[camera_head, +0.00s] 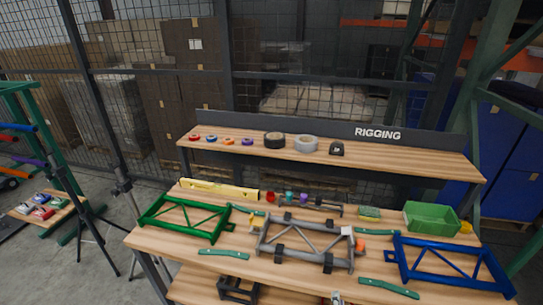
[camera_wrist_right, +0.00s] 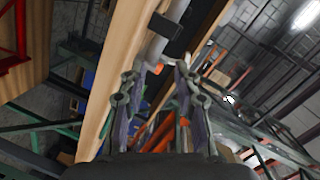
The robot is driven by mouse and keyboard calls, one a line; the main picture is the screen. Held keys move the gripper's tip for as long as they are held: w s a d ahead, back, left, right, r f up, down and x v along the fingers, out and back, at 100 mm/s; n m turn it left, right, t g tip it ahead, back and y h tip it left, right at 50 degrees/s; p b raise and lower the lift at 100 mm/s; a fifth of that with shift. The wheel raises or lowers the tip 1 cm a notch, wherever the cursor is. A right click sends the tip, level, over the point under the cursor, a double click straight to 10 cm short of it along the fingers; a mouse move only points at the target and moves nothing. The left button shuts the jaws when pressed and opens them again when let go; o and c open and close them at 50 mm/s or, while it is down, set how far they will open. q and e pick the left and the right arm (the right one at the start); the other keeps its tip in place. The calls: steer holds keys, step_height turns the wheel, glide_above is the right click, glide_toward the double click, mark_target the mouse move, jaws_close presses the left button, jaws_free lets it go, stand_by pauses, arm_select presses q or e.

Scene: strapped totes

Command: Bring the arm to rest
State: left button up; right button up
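My right gripper (camera_wrist_right: 157,72) shows large in the wrist view, its two fingers spread apart with nothing seen between the tips. Beyond the fingertips are the workbench edge (camera_wrist_right: 112,80) and a grey tube with a small orange part. In the head view only a small tip of what looks like my right gripper (camera_head: 337,297) shows at the bottom edge, in front of the grey frame (camera_head: 290,250) on the workbench (camera_head: 205,265). My left gripper is in neither view.
A green frame (camera_head: 187,218) and a blue frame (camera_head: 450,265) lie on the workbench. A green bin (camera_head: 432,217) stands at its back right. A shelf (camera_head: 400,160) behind holds tape rolls. Two green strips lie near the front edge. Tripods stand at left.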

steer(key=s+f+n+g+y, duration=0.1)
steer(key=s+f+n+g, duration=0.2)
steer(key=f, duration=0.4)
steer(key=s+f+n+g+y, duration=0.1)
steer(key=s+f+n+g, duration=0.15)
steer(key=s+f, duration=0.45)
steer(key=s+f+n+g+y, duration=0.1)
steer(key=s+f+n+g, duration=0.15)
steer(key=f, duration=0.55)
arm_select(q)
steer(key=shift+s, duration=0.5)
arm_select(e)
steer(key=s+d+f+n+g, duration=0.2)
steer(key=s+f, duration=0.2)
steer(key=s, duration=0.3)
steer(key=s+d+f+n+g, duration=0.2)
steer(key=s+d+f, duration=0.1)
steer(key=s, duration=0.5)
steer(key=s+d+f+n+g+h, duration=0.1)
steer(key=s+d+f+n+g, duration=0.1)
steer(key=s, duration=0.5)
step_height(320, 180, down, 3)
steer(key=shift+s+d+r+n+g, duration=0.15)
steer(key=shift+s+d+n+g, duration=0.25)
steer(key=shift+n, duration=0.1)
